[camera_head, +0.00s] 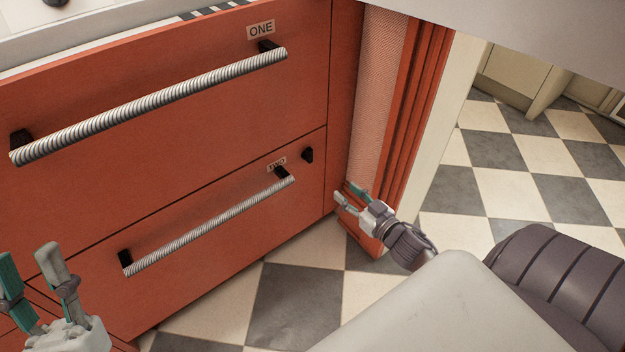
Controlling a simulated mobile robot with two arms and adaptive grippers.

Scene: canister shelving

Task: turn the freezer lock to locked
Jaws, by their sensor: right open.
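The freezer is a red-orange cabinet front with two drawers. A small black lock knob (307,155) sits at the upper right corner of the lower drawer (215,255), labelled TWO. Which way the knob is turned is too small to tell. My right gripper (345,192) is open and empty, below and to the right of the knob, in front of the cabinet's right edge and apart from the knob. My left gripper (32,264) is open and empty at the bottom left, in front of the cabinet.
The upper drawer (180,130), labelled ONE, has a long ribbed handle (150,105). The lower drawer's ribbed handle (210,225) ends just left of the knob. Red slatted panels (405,120) stand at the right. The checkered floor (540,180) is clear beyond.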

